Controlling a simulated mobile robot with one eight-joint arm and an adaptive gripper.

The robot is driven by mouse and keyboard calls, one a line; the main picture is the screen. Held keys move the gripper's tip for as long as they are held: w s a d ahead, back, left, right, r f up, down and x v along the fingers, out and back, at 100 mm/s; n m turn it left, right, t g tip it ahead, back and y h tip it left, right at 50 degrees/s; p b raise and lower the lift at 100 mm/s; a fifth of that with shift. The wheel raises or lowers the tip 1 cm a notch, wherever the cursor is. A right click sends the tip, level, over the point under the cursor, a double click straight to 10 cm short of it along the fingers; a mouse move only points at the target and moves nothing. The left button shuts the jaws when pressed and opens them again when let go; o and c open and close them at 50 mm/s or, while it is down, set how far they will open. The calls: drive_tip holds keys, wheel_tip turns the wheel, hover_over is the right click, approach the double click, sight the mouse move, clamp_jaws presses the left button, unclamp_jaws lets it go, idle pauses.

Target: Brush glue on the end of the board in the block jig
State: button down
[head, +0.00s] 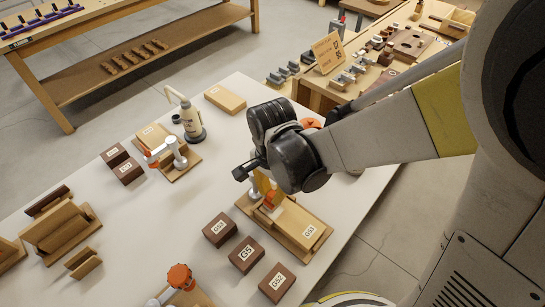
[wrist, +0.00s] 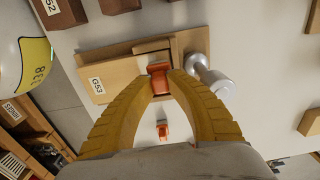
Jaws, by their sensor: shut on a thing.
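The board (head: 306,229) labelled G53 lies in a wooden block jig (head: 288,242) on the white table; it also shows in the wrist view (wrist: 110,78). A grey clamp post (wrist: 212,78) stands at one end of the jig, with an orange clamp part (wrist: 159,78) beside it. My gripper (head: 265,190) is over this end, its yellow fingers closed around the orange part (wrist: 162,88). The exact contact is partly hidden. A beige glue bottle (head: 188,118) with a curved top stands farther back. I cannot make out a brush.
Brown labelled blocks (head: 246,254) stand in front of the jig. Another jig with a clamp (head: 172,158) is behind left, and an orange knob (head: 180,277) is at the front. Bare table lies left of the blocks.

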drive_tip(key=shift+s+a, duration=0.4)
drive_tip(key=shift+w+d, duration=0.1)
drive_tip(key=shift+w+d, duration=1.15)
drive_tip(key=shift+s+d, duration=0.55)
drive_tip(key=shift+s, duration=0.1)
drive_tip(key=shift+a, duration=0.1)
